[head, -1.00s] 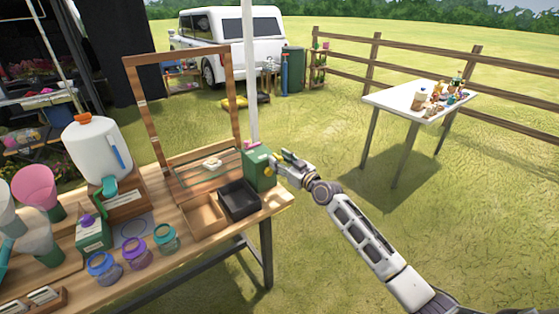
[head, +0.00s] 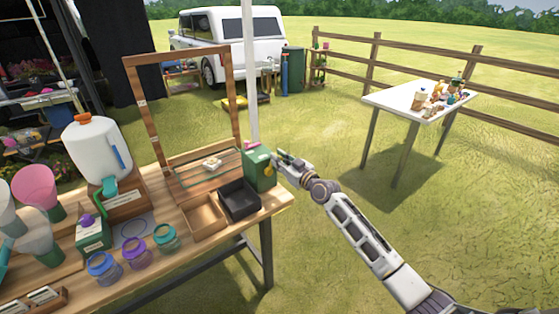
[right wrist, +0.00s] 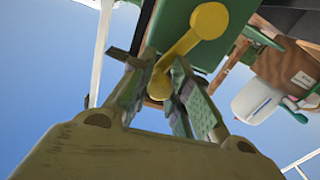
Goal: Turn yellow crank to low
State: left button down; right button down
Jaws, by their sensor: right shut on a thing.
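The yellow crank (right wrist: 187,42) shows in the right wrist view, with its round hub at the top on a green box (right wrist: 172,25) and its arm slanting down-left to a knob. My right gripper (right wrist: 160,97) has its fingers on both sides of the knob end and is shut on it. In the head view the green box (head: 258,168) stands at the right end of the wooden table, with my right gripper (head: 279,157) at its right side. The crank cannot be made out there. No low marking is readable. My left gripper is not in view.
A black tray (head: 239,213) and a wooden tray (head: 204,228) sit in front of the green box. A wooden frame (head: 140,105) stands behind, beside a white pole (head: 250,80). Grass lies open to the right, before a white table (head: 390,103).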

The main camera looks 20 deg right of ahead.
jog(key=shift+s+a+r+n+p, duration=0.15)
jog(key=shift+a+n+p, duration=0.25)
jog(key=shift+n, duration=0.3)
jog(key=a+n+p, duration=0.1)
jog(key=n, duration=0.2)
jog(key=shift+s+a+p, duration=0.35)
jog(key=shift+a, duration=0.05)
jog(key=c, duration=1.5)
grip_release()
jog(key=shift+o, duration=1)
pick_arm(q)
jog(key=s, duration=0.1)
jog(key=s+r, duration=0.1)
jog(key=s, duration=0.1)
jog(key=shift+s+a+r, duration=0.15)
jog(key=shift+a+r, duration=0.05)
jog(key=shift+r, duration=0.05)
pick_arm(e)
jog(key=shift+r, duration=0.1)
